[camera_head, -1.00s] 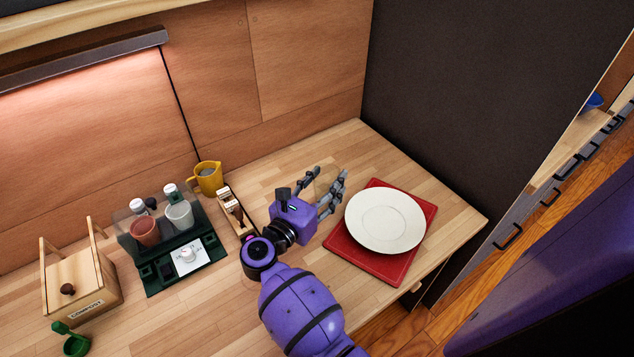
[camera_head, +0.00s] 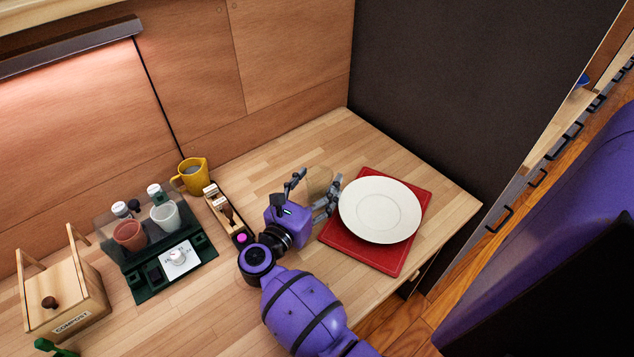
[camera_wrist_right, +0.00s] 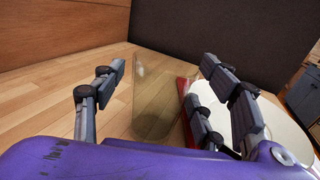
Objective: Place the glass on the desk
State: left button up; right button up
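The clear, slightly amber glass (camera_head: 320,180) stands on the wooden desk (camera_head: 290,168), left of the white plate. It also shows in the right wrist view (camera_wrist_right: 154,98). My right gripper (camera_head: 320,184) is low over the desk with its fingers on either side of the glass. In the right wrist view, my right gripper (camera_wrist_right: 160,92) is open, with a gap between the left fingers and the glass. The right fingers are close to the glass; I cannot tell whether they touch it. My left gripper is not in view.
The white plate (camera_head: 380,208) lies on a red board (camera_head: 362,252) just right of the right gripper. A wooden caddy (camera_head: 222,208), yellow pitcher (camera_head: 192,177), dark green tray (camera_head: 150,292) with cups, and compost box (camera_head: 65,300) stand left. The back of the desk is clear.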

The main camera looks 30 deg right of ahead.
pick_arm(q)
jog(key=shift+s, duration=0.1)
pick_arm(e)
jog(key=shift+r, duration=0.15)
jog(key=shift+s+a, duration=0.1)
jog(key=shift+a, duration=0.15)
jog(key=b+v, duration=0.1)
jog(key=v, duration=0.5)
jog(key=shift+s+a, duration=0.2)
jog(key=shift+a+b, duration=0.2)
jog(key=shift+b, duration=0.1)
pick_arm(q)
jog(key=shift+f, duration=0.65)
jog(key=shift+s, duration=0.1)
pick_arm(e)
jog(key=shift+s, duration=0.1)
